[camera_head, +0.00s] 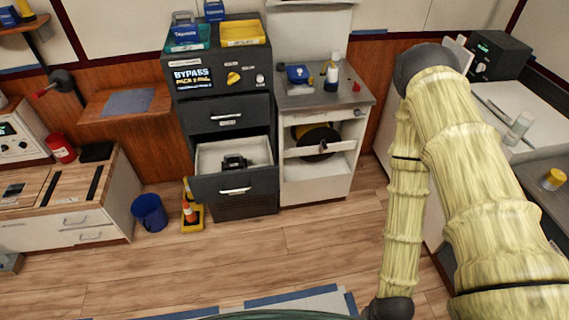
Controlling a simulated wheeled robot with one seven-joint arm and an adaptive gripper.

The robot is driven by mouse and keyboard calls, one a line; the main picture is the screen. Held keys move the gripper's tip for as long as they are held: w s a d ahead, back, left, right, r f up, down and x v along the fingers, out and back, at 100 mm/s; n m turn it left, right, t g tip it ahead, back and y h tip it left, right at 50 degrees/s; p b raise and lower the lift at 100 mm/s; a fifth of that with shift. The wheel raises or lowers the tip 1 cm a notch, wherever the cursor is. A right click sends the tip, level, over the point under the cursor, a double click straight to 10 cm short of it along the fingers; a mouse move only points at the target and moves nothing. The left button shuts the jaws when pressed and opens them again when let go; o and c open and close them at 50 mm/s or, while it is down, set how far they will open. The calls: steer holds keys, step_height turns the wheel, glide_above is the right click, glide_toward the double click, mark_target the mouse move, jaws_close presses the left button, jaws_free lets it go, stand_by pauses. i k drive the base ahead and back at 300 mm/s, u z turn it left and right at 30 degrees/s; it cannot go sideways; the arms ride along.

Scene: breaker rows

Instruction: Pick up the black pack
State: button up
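A small black object (233,162), which looks like the black pack, lies in the open white-lined drawer (235,184) of the dark grey cabinet. Its details are too small to make out. Another flat black item (97,151) lies on the left counter, and I cannot tell what it is. My arm, in a pale yellow sleeve, bends at the upper right and runs down to a dark joint at the bottom edge. My gripper's fingers are out of the picture, well apart from the drawer.
The cabinet's top holds a yellow tray (243,33) and blue items. A white cabinet (318,150) with a reel adjoins it on the right. The wooden floor (240,250) in front is clear.

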mark_target(236, 162)
steer(key=z, duration=0.95)
steer(key=i, duration=2.7)
steer(key=u, duration=3.7)
